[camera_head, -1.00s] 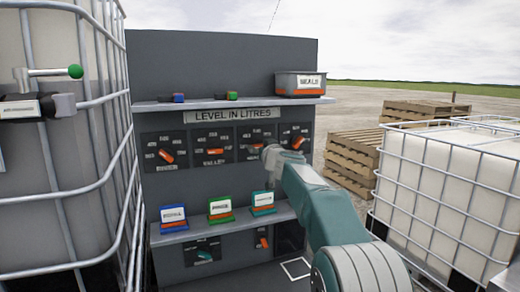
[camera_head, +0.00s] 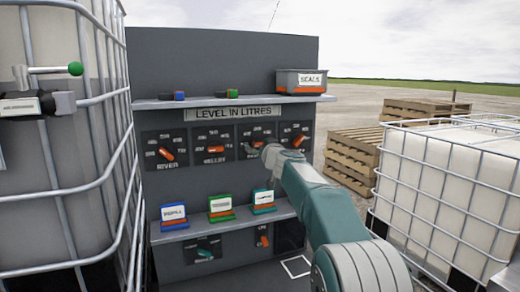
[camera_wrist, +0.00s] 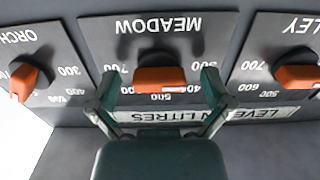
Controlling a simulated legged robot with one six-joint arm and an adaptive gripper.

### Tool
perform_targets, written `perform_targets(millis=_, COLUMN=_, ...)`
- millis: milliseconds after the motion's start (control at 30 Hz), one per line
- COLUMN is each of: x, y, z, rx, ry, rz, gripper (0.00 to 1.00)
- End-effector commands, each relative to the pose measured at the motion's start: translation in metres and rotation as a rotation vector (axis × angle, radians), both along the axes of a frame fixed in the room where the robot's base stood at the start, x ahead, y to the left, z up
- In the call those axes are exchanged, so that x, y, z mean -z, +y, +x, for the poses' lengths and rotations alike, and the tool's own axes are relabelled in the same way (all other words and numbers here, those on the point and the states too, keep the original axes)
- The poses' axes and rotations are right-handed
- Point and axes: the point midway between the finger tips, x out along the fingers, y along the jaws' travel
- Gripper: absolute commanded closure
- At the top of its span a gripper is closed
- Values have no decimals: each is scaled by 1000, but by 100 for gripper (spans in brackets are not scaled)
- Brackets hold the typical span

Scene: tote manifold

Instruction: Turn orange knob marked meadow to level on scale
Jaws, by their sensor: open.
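The orange meadow knob (camera_wrist: 160,78) sits on its dark dial plate marked MEADOW (camera_wrist: 172,35), upside down in the wrist view. A small white mark shows on the knob's lower edge there, close to the 500 and 400 figures. My gripper (camera_wrist: 159,88) is open, with one finger on each side of the knob and a visible gap at both sides. Whether the fingertips reach the knob's depth is unclear. In the head view my gripper (camera_head: 266,152) is at the third dial from the left and hides most of that knob.
Neighbouring orange knobs are river (camera_head: 167,153), valley (camera_head: 214,148) and orchard (camera_wrist: 28,78). The LEVEL IN LITRES strip (camera_head: 234,113) and upper shelf (camera_head: 205,103) are above the dials. The lower shelf (camera_head: 235,223) holds several labelled blocks. Caged tanks stand left (camera_head: 58,160) and right (camera_head: 450,175).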

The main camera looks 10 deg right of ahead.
Motion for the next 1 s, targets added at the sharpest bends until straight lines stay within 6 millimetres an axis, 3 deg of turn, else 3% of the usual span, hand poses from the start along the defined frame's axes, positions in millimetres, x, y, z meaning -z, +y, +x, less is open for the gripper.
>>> perform_targets(millis=267, x=-2, y=-4, z=-18, rx=0, ry=-1, rz=1, gripper=0)
perform_targets(millis=800, x=0, y=-19, z=-100, rx=1, ry=1, rz=-1, gripper=0)
perform_targets(millis=1000, x=2, y=-22, z=-114, rx=0, ry=3, rz=-1, gripper=0)
